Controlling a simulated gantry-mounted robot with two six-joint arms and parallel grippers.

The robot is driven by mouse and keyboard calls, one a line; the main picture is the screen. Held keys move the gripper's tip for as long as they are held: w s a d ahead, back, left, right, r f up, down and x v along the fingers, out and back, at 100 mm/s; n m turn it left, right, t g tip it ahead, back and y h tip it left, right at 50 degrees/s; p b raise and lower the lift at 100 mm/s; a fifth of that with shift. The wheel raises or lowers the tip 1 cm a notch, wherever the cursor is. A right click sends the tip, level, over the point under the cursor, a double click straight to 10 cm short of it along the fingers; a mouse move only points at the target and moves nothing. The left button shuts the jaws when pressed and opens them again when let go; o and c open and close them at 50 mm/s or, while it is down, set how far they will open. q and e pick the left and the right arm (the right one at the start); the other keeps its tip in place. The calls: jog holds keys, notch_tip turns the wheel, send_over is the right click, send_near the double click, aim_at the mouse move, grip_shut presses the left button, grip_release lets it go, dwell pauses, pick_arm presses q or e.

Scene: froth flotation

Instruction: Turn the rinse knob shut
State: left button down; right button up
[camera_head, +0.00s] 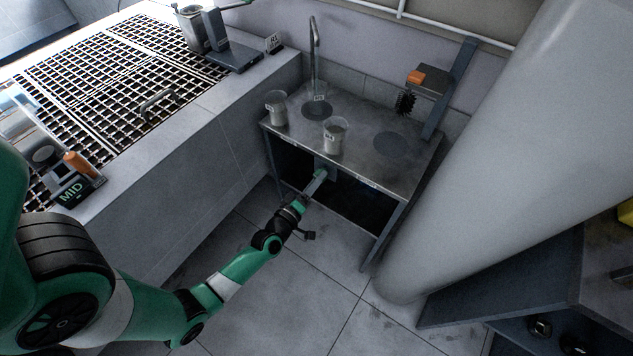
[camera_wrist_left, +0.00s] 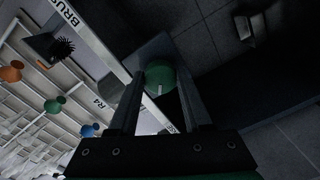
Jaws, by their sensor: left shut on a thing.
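The rinse knob (camera_wrist_left: 160,78) is round and green with a pale line on its face, and shows between the fingers in the left wrist view. My left gripper (camera_wrist_left: 158,100) is shut on it, a finger on either side. In the head view my left gripper (camera_head: 318,184) reaches to the front of the metal bench (camera_head: 365,139), just under its top edge. The knob is mostly hidden there by the gripper. My right gripper is in neither view.
A dark brush (camera_head: 404,103) hangs at the back right. A wide pale column (camera_head: 490,140) stands to the right. The floor in front is clear.

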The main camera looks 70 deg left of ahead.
pick_arm(q)
jog(key=shift+n+b, duration=0.75)
jog(key=shift+n, duration=2.75)
jog(key=shift+c, duration=1.7)
grip_release()
jog(key=shift+s, duration=0.1)
jog(key=v, duration=1.1)
jog(key=shift+s+r, duration=0.15)
jog(key=shift+s, duration=0.1)
